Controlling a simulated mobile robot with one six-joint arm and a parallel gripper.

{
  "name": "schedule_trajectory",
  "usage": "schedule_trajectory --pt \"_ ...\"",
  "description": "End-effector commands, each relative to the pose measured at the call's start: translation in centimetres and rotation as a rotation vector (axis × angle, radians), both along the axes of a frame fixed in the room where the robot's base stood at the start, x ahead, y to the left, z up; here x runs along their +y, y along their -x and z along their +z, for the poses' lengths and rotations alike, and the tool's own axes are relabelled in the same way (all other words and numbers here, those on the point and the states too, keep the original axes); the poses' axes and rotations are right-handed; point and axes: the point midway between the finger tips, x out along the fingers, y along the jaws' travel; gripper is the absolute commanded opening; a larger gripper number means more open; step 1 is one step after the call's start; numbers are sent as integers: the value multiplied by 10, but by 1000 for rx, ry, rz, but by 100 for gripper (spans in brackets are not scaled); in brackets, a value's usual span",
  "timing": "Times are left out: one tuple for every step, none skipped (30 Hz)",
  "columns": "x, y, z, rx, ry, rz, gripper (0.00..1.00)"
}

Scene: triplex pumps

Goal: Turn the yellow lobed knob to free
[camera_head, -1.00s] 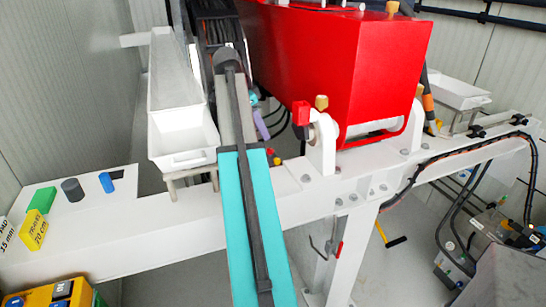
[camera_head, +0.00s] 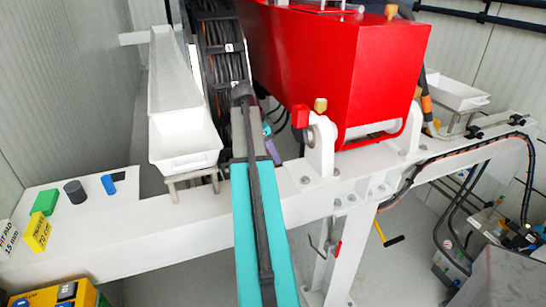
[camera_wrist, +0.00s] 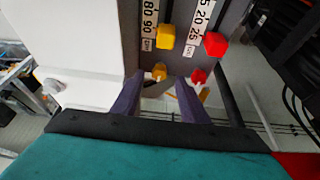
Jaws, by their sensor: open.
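I cannot tell which of the two is lobed, or how either is turned. My gripper (camera_wrist: 158,82) is open, its two purple fingers apart and pointing toward the panel's lower edge. The smaller yellow piece appears between the fingertips; contact cannot be made out. In the head view, a purple part of my gripper (camera_head: 272,148) shows beside my arm, which hides the rest.
A red knob (camera_wrist: 214,43) is right of the yellow knob, with a smaller red piece (camera_wrist: 198,76) below. A white surface (camera_wrist: 85,45) lies left and dark cables (camera_wrist: 300,75) right. In the head view, a red tank (camera_head: 330,60) and white tray (camera_head: 187,150) flank my arm.

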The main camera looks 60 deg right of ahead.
Motion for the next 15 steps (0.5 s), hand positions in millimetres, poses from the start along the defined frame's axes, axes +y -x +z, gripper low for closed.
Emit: schedule_trajectory --pt "-1 2 -5 1 -2 -1 40" --pt "-2 2 -7 2 -2 -1 40" --pt "-3 3 -10 1 -2 -1 40" --pt "-4 3 -12 1 -1 -1 40" --pt "-5 4 -14 1 -1 0 40" --pt "-5 4 -16 1 -1 0 40" --pt "-6 5 -18 1 -1 0 40" --pt "-6 5 -19 1 -1 0 40" --pt "-7 5 -20 1 -1 0 40" --pt "-7 5 -21 1 -1 0 40" --pt "-7 5 -22 1 -1 0 40" --pt "-7 6 -22 1 -1 0 40" --pt "-7 5 -23 1 -1 0 40" --pt "-7 5 -23 1 -1 0 40" --pt "-7 5 -23 1 -1 0 40"
